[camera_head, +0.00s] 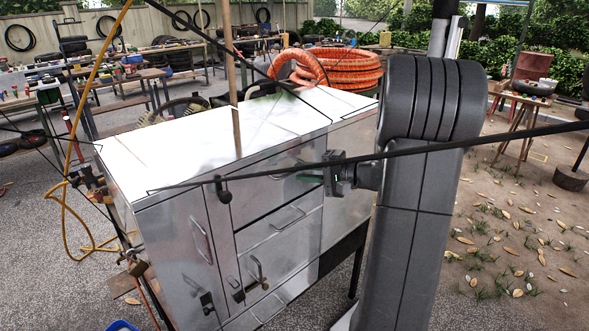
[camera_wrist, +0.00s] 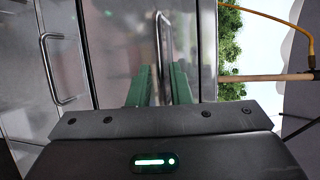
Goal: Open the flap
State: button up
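The flap is most likely the upper metal front panel (camera_head: 262,190) of the cart, just under its white top; it looks closed. In the wrist view the panel (camera_wrist: 118,35) fills the middle, with its bar handle (camera_wrist: 163,35) running up the picture. My gripper (camera_head: 308,178) is at the upper right of this panel in the head view. In the wrist view my gripper (camera_wrist: 161,82) has its green fingers on either side of the handle, with a narrow gap between them. Whether the fingers touch the handle is hard to tell.
Below the panel is a drawer with its own handle (camera_head: 288,218), and a tall door (camera_head: 186,255) is on the left. An orange hose coil (camera_head: 345,70) lies behind the cart top (camera_head: 190,140). A wooden pole (camera_head: 235,120) and dark cables cross the view.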

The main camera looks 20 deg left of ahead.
aim_at(295, 172)
jog(key=shift+a+f, duration=0.15)
jog(key=shift+a, duration=0.75)
jog(key=shift+a+f, duration=0.15)
jog(key=shift+a, duration=0.7)
grip_shut()
jog(key=shift+d+f, duration=0.1)
jog(key=shift+f, duration=0.05)
